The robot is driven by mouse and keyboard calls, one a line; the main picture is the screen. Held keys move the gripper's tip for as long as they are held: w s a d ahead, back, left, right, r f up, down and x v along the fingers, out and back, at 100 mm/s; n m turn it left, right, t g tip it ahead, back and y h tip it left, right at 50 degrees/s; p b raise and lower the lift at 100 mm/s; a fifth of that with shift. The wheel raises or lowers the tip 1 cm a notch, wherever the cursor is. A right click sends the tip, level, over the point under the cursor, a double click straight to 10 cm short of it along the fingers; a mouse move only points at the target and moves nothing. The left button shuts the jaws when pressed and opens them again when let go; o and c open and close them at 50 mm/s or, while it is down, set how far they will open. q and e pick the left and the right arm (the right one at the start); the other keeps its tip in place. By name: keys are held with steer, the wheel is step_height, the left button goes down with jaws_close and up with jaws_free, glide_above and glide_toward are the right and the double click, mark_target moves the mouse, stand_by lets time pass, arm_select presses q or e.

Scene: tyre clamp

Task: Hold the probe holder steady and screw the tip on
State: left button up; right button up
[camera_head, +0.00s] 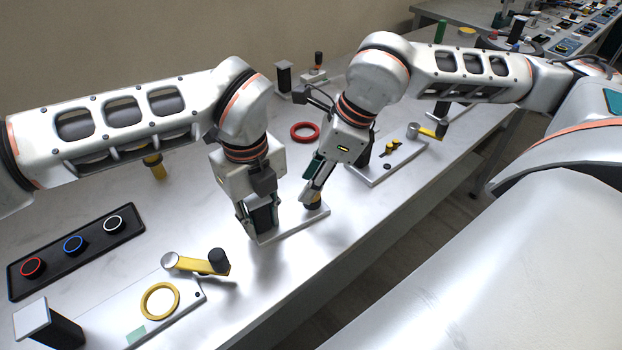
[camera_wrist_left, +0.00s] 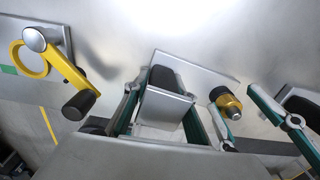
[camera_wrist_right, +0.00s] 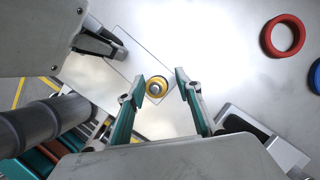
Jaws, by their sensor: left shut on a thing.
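A light plate with a dark grey-capped post, apparently the probe holder (camera_wrist_left: 165,105), lies on the bench; its plate shows in the head view (camera_head: 290,226). My left gripper (camera_head: 260,222) is shut on the post, with a finger on each side of it. On the plate beside the post stands a short dark piece with a yellow collar and metal end, apparently the tip (camera_wrist_left: 228,104). In the right wrist view this tip (camera_wrist_right: 155,87) is seen from above. My right gripper (camera_wrist_right: 158,90) is open over it, with gaps between the fingers and the collar.
A red ring (camera_head: 305,132) lies behind my right gripper. A plate with a yellow crank (camera_head: 205,264) and a yellow ring (camera_head: 160,301) is at front left, near a black tray (camera_head: 75,250) of coloured rings. Another plate (camera_head: 385,165) is to the right.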

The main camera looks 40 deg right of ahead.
arm_select(q)
steer(key=shift+a, duration=0.1)
arm_select(e)
steer(key=n, duration=0.1)
steer(key=n+g, duration=0.1)
steer(key=n, duration=0.1)
steer(key=shift+w+d+y, duration=0.15)
steer(key=shift+y, duration=0.15)
steer(key=n+g, duration=0.1)
steer(key=n, duration=0.2)
steer(key=shift+w+n+y, duration=0.1)
steer(key=shift+n+y, duration=0.2)
steer(key=shift+w+n+g, duration=0.1)
steer(key=shift+n+g, duration=0.55)
steer(key=shift+n, duration=0.8)
steer(key=shift+n+g, duration=0.65)
steer(key=shift+n, duration=0.8)
arm_select(q)
steer(key=shift+c, duration=0.3)
arm_select(e)
jaws_close()
steer(key=m+t, duration=0.1)
steer(key=m, duration=0.2)
steer(key=shift+m+t, duration=0.3)
steer(key=shift+m, duration=0.3)
